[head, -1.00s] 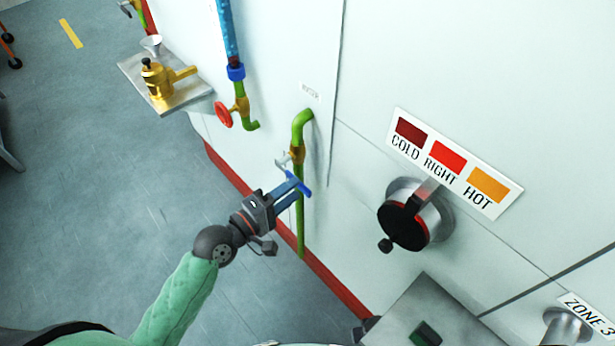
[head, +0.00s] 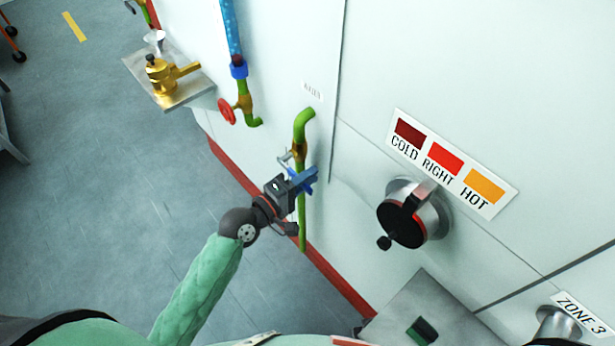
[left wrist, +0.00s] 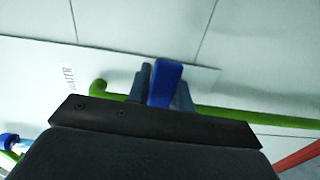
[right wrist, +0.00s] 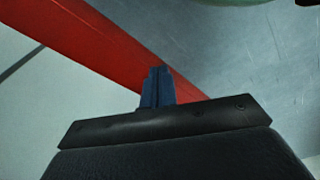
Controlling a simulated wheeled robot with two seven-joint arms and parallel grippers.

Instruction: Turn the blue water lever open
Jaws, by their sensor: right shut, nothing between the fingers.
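The blue water lever (head: 307,181) sits on a green pipe with a brass valve (head: 299,153) on the white wall panel. My left gripper (head: 300,181) is at the lever. In the left wrist view, the lever's blue handle (left wrist: 164,84) stands between the two fingers, one on each side. I cannot tell whether the fingers press on it. My right gripper (right wrist: 157,87) is shut and empty, seen in the right wrist view in front of a red strip. It does not show in the head view.
A red wheel valve (head: 227,111) on another pipe and a shelf (head: 178,99) with a brass fitting (head: 165,76) are at upper left. A black-handled dial (head: 402,224) under a COLD RIGHT HOT plate (head: 452,162) protrudes to the right. Open floor lies left.

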